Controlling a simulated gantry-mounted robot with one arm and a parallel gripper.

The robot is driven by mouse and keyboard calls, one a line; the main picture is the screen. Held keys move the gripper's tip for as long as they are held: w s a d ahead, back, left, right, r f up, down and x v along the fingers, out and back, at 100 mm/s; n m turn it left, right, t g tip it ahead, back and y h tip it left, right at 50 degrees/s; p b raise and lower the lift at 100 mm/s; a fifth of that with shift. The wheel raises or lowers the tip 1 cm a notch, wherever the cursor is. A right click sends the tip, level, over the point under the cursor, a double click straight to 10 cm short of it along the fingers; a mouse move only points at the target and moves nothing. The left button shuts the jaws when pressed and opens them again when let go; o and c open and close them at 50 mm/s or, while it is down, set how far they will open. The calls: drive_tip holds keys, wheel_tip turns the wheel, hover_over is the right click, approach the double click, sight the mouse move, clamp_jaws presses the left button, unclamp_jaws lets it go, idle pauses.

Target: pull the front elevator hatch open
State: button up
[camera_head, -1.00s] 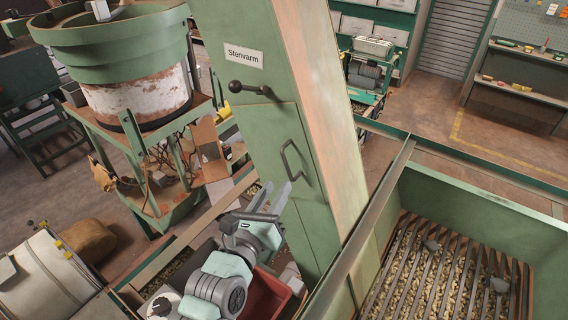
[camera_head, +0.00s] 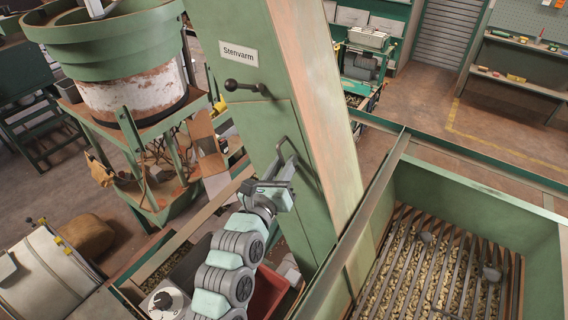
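The front elevator hatch (camera_head: 262,128) is a green panel on the tall green elevator column, under a "Stenvarm" label. It looks shut. A dark latch lever (camera_head: 245,87) with a ball end lies roughly level across its upper edge. The grey bar handle (camera_head: 291,150) stands out from the hatch's right side. My gripper (camera_head: 286,167) is up at the lower part of this handle. Its fingers overlap the handle in view, and I cannot tell whether they have closed around it. My arm rises from below and hides the lower part of the hatch.
A red bin (camera_head: 268,292) sits below my arm at the column's foot. A green hopper (camera_head: 480,178) with a slatted grate over nuts stands at the right, behind a long rail (camera_head: 362,215). A round green bowl machine (camera_head: 115,45) stands at the left.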

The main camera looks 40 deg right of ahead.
clamp_jaws()
idle(1.1)
